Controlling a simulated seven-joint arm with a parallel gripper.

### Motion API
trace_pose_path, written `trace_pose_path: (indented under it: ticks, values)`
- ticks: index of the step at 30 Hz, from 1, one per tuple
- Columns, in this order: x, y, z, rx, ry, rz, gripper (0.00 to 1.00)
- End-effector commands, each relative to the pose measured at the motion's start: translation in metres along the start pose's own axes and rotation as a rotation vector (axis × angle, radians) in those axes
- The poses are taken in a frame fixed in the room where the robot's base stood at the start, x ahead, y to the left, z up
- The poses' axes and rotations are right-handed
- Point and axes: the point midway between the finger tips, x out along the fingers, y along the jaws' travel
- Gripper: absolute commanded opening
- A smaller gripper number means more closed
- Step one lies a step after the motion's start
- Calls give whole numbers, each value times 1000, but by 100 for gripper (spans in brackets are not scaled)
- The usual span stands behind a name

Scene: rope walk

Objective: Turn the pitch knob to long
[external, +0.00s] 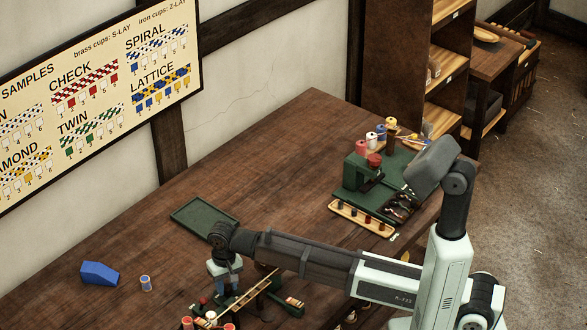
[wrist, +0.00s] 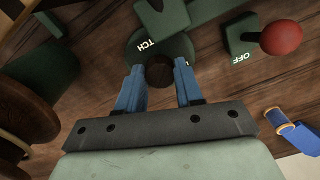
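In the wrist view the pitch knob (wrist: 159,74) is a dark round knob on a green round plate (wrist: 176,47). White letters "TCH" show on the plate; the rest of its marking is hidden, so I cannot read the setting. My gripper's two blue fingers (wrist: 159,80) stand on either side of the knob, very near its edges. I cannot tell whether they touch it or leave a small gap. In the external view my gripper (external: 226,286) points down over the machine at the table's front, and the knob is hidden there.
A red ball (wrist: 281,37) on a green block marked "OFF" stands right of the knob. A large dark spool-like part (wrist: 25,112) is at the left.

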Motion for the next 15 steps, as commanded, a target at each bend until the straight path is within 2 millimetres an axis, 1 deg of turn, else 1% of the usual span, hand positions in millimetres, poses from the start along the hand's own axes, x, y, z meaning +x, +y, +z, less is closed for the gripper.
trace_pose_path:
  ticks: [1, 9, 15]
  values:
    - [0, 0, 0, 0, 0, 0, 30]
    - [0, 0, 0, 0, 0, 0, 5]
    - [0, 0, 0, -16, 0, 0, 5]
